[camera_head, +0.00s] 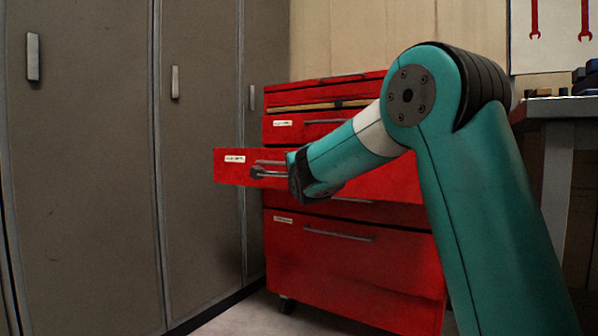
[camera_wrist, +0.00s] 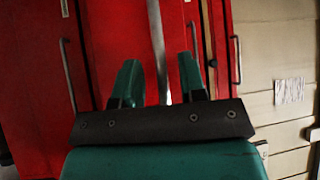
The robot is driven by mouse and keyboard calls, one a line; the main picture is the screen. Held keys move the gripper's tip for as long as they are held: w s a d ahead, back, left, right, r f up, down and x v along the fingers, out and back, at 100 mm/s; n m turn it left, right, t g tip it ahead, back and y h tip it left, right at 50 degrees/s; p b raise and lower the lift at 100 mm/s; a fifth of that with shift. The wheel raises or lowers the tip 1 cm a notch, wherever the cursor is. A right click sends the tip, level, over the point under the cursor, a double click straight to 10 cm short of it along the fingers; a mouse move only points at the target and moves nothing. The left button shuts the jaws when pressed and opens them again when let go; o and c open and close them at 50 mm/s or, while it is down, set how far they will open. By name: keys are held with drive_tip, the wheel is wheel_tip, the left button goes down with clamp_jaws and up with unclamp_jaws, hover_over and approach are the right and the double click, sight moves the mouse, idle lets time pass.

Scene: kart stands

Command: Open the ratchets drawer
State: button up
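A red drawer (camera_head: 226,173) stands pulled well out of the red tool cabinet (camera_head: 350,262). It has a white label at its upper left, too small to read. My gripper (camera_head: 268,172) is at the front of this drawer, by its handle. In the wrist view a grey handle bar (camera_wrist: 157,40) runs between the two teal fingers of my gripper (camera_wrist: 160,78). The fingers are apart, with a gap visible on each side of the bar. My forearm hides part of the cabinet front.
The other cabinet drawers, such as the one above (camera_head: 290,128) and the large bottom one (camera_head: 325,250), look shut. Tall grey-brown lockers (camera_head: 85,170) stand close on the left. A workbench (camera_head: 560,108) is at the right. A little floor shows in front.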

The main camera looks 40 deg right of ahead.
drive_tip(key=v, duration=1.7)
drive_tip(key=shift+p, duration=0.45)
drive_tip(key=shift+s+r, duration=0.1)
drive_tip(key=s+a+f+n+g+y+p, duration=0.1)
drive_tip(key=s+a+n+g+y+p, duration=0.2)
drive_tip(key=a+n+g+y+p, duration=0.25)
drive_tip(key=s+a+f+n+g+y+p, duration=0.2)
drive_tip(key=s+a+n+g+y+p, duration=0.15)
drive_tip(key=a+n+p, duration=0.45)
drive_tip(key=s+a+r+n+g+y+p, duration=0.25)
drive_tip(key=s+a+n+g+p, duration=0.2)
drive_tip(key=s+n, duration=0.3)
drive_tip(key=s+a+r+n+g+y+p, duration=0.1)
drive_tip(key=s+a+r+n+g+p, duration=0.25)
drive_tip(key=s+a+n, duration=0.45)
wheel_tip(320, 180, up, 36)
drive_tip(key=s+d+g+p, duration=0.1)
drive_tip(key=d+p, duration=0.1)
drive_tip(key=p, duration=3.4)
drive_tip(key=shift+s+m, duration=0.15)
drive_tip(key=shift+m, duration=0.25)
